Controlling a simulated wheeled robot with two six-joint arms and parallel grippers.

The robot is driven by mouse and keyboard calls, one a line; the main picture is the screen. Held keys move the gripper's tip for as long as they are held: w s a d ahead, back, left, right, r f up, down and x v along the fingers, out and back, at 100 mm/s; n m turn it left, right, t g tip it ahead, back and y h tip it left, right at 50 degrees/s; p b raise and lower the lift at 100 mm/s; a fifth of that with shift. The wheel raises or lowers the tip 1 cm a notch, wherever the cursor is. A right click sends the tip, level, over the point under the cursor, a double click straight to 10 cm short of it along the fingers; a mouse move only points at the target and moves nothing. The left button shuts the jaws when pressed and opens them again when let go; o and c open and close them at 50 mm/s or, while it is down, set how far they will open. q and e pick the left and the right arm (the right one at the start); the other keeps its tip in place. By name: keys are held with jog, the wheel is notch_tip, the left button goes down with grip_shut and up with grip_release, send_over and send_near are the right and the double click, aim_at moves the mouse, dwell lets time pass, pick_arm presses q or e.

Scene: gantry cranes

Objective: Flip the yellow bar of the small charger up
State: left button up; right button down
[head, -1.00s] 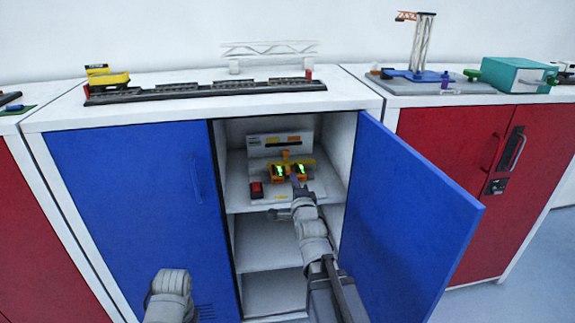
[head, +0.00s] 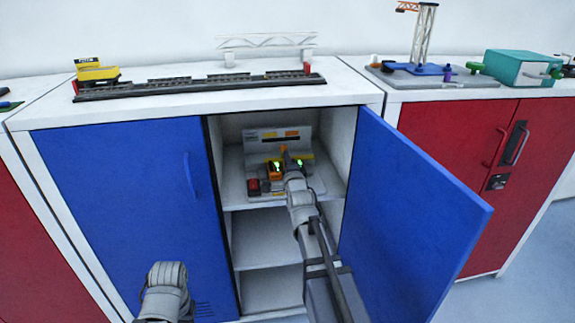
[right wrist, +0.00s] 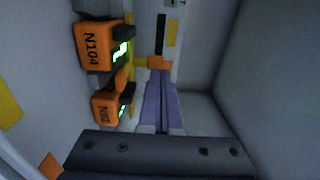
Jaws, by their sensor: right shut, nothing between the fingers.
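The small charger (head: 311,184) stands on the top shelf inside the open cabinet. It holds two orange units with lit green displays; the left unit (head: 273,170) shows clear, the other is partly behind my right gripper. In the right wrist view the units read N104 (right wrist: 92,46) and N102 (right wrist: 107,107). The yellow bar (head: 307,155) shows behind and right of the units, partly hidden, and beside them in the right wrist view (right wrist: 139,61). My right gripper (head: 288,165) is shut and empty, its tips (right wrist: 160,76) close to the bar's orange end; contact cannot be told.
The open blue door (head: 410,205) stands right of my right arm, and the closed blue door (head: 125,210) is at left. A red switch (head: 254,187) sits at the charger's front left. The lower shelf (head: 265,241) is bare. Models stand on the cabinet tops.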

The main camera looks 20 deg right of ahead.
aim_at(284, 147)
jog(key=shift+x, duration=1.75)
jog(key=shift+r+p, duration=0.25)
jog(key=shift+p, duration=0.3)
jog(key=w+r+g+p, duration=0.1)
jog(key=p, duration=0.3)
jog(key=w+r+g+y+p, duration=0.1)
jog(key=g+p, duration=0.1)
jog(key=p, duration=0.2)
jog(key=shift+d+g, duration=0.2)
jog(key=shift+g, duration=0.1)
jog(key=w+g+p, duration=0.1)
jog(key=g+p, duration=0.1)
jog(key=p, duration=0.1)
jog(key=w+g+y+p, duration=0.1)
jog(key=g+p, duration=0.1)
jog(key=p, duration=0.2)
jog(key=shift+d+f, duration=0.15)
jog(key=shift+d, duration=0.15)
jog(key=shift+s+f+g, duration=0.15)
jog(key=shift+f+g, duration=0.15)
jog(key=shift+f, duration=0.15)
jog(key=shift+r, duration=0.2)
